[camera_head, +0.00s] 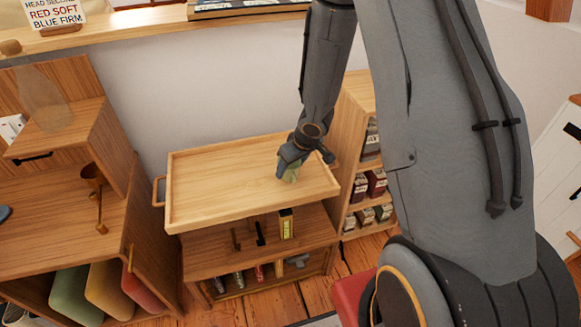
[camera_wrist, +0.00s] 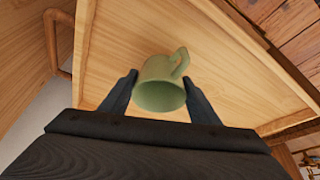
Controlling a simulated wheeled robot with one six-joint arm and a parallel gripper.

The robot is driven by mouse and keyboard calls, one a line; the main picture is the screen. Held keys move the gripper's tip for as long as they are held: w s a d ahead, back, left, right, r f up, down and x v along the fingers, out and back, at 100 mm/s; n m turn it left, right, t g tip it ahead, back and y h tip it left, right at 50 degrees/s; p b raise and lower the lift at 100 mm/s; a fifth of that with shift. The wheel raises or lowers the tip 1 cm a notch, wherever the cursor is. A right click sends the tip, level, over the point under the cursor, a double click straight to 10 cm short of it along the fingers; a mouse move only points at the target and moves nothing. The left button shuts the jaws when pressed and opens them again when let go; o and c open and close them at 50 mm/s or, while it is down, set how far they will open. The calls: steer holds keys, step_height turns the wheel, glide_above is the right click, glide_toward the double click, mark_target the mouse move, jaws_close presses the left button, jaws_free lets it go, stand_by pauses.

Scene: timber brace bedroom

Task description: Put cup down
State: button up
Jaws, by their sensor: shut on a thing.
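A pale green cup (camera_wrist: 160,88) with a handle is between the two fingers of my gripper (camera_wrist: 160,92) in the wrist view. My gripper is shut on it. In the head view my gripper (camera_head: 292,172) is over the right part of a wooden tray top (camera_head: 215,190), and the cup (camera_head: 291,174) shows partly below the fingers. The tray top is otherwise bare and has a raised rim. I cannot tell whether the cup touches the tray surface.
A shelf with small boxes (camera_head: 376,184) stands close on the right. A wooden desk unit (camera_head: 60,180) stands on the left, with colored cushion-like items (camera_head: 108,287) below. A lower shelf (camera_head: 215,258) under the tray holds small items. The tray's left and middle are free.

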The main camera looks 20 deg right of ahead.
steer(key=shift+f, duration=0.2)
steer(key=o, duration=1.2)
steer(key=shift+r, duration=0.2)
steer(key=s+d+r+m+h+p, duration=0.1)
steer(key=s+d+r+p, duration=0.1)
steer(key=s+r, duration=0.35)
steer(key=s+d+r+m+h+p, duration=0.1)
steer(key=s+r+p, duration=0.1)
steer(key=r, duration=0.6)
steer(key=s+d+r+h+p, duration=0.1)
steer(key=s+d+r+p, duration=0.15)
steer(key=r, duration=0.35)
steer(key=s+a+r+g, duration=0.1)
steer(key=s+a, duration=0.1)
steer(key=s, duration=0.3)
steer(key=s+a+r+m+g, duration=0.1)
steer(key=s+a+r, duration=0.1)
steer(key=s, duration=0.3)
steer(key=s+a+r+m+g+y, duration=0.1)
steer(key=s+a+r, duration=0.1)
steer(key=s, duration=0.3)
steer(key=shift+r+g, duration=0.2)
steer(key=shift+g, duration=0.1)
